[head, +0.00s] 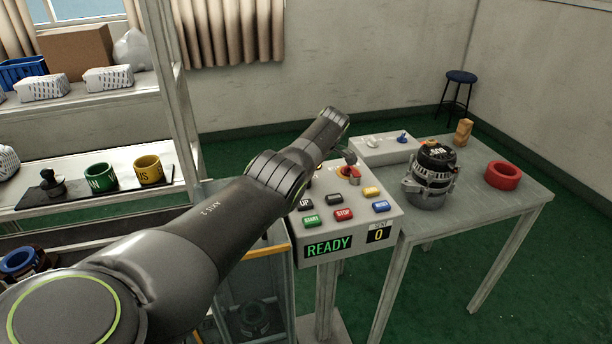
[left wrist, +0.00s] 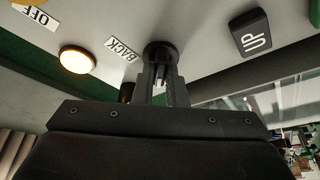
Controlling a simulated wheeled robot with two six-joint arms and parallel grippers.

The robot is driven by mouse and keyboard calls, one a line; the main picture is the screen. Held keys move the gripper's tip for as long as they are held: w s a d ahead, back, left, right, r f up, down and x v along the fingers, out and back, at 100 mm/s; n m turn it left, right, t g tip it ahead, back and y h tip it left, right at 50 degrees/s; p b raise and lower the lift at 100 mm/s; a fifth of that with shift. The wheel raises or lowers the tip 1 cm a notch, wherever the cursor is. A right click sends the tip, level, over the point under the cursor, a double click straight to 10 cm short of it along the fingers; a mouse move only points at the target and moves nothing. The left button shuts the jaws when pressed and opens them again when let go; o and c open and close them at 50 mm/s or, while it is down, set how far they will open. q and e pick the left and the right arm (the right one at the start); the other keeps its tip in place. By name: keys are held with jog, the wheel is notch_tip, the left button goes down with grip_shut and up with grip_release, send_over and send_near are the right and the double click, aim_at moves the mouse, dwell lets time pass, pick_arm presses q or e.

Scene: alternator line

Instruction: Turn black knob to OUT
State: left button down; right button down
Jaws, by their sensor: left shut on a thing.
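In the left wrist view a round black knob (left wrist: 161,50) sits on the light grey panel, with a BACK label (left wrist: 123,49) beside it. My left gripper (left wrist: 163,78) is shut on this knob, with its fingers to either side of it. No OUT label is visible. In the head view my left arm reaches over the grey control box (head: 370,222) and hides the knob and the gripper. My right gripper is not in view.
A black UP button (left wrist: 252,33) and a lit round lamp (left wrist: 77,60) flank the knob. The box has START (head: 311,221) and STOP (head: 344,214) buttons and a READY display (head: 328,247). An alternator (head: 432,176) and a red ring (head: 502,175) stand on the table at right.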

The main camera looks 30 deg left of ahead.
pick_arm(q)
jog(key=c, duration=1.5)
grip_release()
jog(key=shift+o, duration=0.2)
jog(key=b+v, duration=0.1)
jog(key=v, duration=1.6)
jog(key=shift+r, duration=0.3)
